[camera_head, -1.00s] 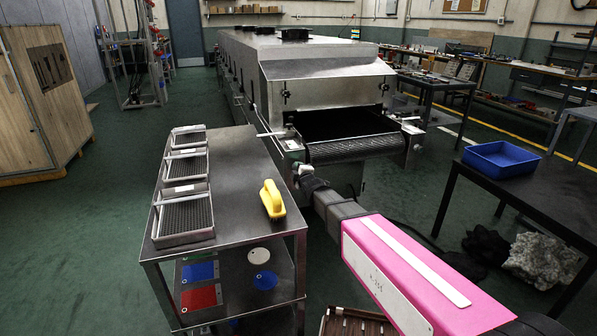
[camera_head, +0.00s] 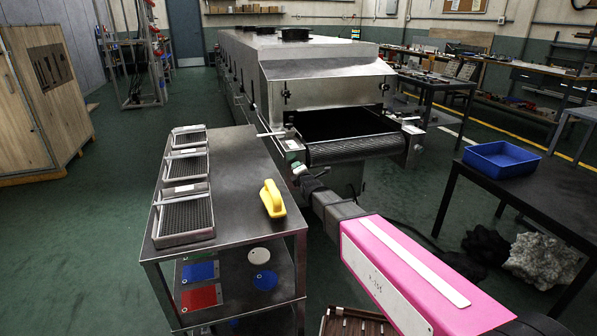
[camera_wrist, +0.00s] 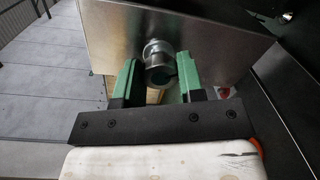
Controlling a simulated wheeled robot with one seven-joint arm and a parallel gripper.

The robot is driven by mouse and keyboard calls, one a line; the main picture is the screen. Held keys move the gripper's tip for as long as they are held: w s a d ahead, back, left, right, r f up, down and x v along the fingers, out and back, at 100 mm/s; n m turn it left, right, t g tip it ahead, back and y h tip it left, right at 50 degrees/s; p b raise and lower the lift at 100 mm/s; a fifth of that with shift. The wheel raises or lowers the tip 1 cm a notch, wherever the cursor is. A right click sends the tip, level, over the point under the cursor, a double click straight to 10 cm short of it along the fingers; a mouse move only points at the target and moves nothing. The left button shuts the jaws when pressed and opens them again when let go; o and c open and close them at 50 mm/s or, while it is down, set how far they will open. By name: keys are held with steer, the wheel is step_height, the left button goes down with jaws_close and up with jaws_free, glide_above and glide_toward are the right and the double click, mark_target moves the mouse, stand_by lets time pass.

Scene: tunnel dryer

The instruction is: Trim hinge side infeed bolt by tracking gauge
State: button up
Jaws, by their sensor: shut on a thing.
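The infeed bolt (camera_wrist: 160,62) is a round silver metal head standing out of a metal plate (camera_wrist: 215,45) in the wrist view. The green fingers of my gripper (camera_wrist: 158,80) are on either side of it and closed on it. In the head view my gripper (camera_head: 298,172) is at the left front corner of the dryer's infeed, below the belt (camera_head: 355,149). The bolt is hidden there by my gripper and arm. A small white-topped block (camera_head: 293,145) sits on that corner; I cannot tell whether it is the tracking gauge.
The steel dryer (camera_head: 310,60) stands behind. A dark table (camera_head: 530,195) with a blue bin (camera_head: 500,158) is at right. Green floor is open at far left.

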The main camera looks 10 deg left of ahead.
steer(key=shift+f, duration=0.1)
stand_by(0.3)
steer(key=o, duration=0.9)
steer(key=v, duration=1.1)
steer(key=shift+a, duration=0.1)
